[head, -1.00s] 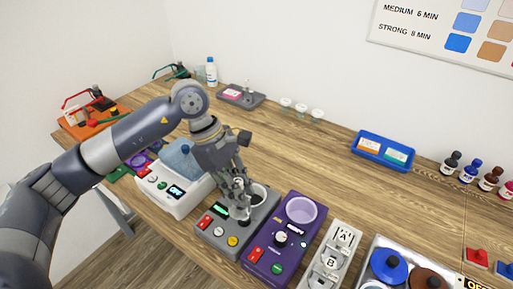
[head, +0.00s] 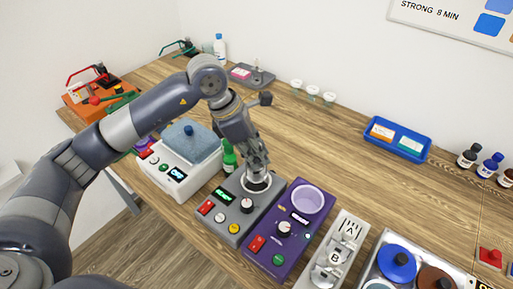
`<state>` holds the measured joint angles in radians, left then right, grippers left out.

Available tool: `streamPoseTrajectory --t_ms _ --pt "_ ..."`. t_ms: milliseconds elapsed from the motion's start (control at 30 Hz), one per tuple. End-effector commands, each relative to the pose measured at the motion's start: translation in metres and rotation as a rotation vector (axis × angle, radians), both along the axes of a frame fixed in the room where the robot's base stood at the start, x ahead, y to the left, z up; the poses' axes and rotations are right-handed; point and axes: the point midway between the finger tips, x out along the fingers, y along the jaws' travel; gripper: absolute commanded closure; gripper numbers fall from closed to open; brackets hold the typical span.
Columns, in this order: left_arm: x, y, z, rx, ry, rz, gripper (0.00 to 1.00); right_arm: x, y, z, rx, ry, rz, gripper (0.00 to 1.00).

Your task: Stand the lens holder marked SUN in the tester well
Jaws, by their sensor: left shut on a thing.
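My left gripper (head: 257,178) points down at the dark round well (head: 258,188) of the grey device (head: 231,226), which has a green-lit display, a knob and coloured buttons. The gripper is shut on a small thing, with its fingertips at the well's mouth. The fingers hide nearly all of that thing, so I cannot read a SUN mark or tell whether it touches the well. No SUN mark is readable elsewhere. My right gripper is not in view.
A purple device (head: 268,243) with a lilac bowl stands close on the right. A white device (head: 167,178) and a green bottle (head: 229,158) stand on the left. A blue tray (head: 397,151) lies farther back. The middle of the table is clear.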

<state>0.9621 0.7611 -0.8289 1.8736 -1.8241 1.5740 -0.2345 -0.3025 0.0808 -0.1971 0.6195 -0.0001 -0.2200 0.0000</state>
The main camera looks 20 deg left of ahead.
Motion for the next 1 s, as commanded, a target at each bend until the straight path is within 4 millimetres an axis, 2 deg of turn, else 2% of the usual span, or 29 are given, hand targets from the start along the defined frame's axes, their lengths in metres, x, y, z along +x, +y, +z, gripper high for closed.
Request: streamPoseTrajectory --t_ms 33,200,500,700,1000 --pt "0.0 0.0 -0.01 0.0 0.0 0.0 1.0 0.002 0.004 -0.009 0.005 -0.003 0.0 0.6" --pt "0.0 0.0 -0.028 0.0 0.0 -0.001 1.0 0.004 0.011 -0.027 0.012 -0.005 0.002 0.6" --pt "0.0 0.0 -0.056 -0.001 -0.001 -0.001 1.0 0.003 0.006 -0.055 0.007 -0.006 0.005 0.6" --pt "0.0 0.0 -0.064 -0.001 -0.001 -0.001 1.0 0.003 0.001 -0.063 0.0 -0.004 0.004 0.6" --pt "0.0 0.0 -0.063 -0.001 -0.001 -0.001 1.0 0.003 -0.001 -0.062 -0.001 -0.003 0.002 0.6"
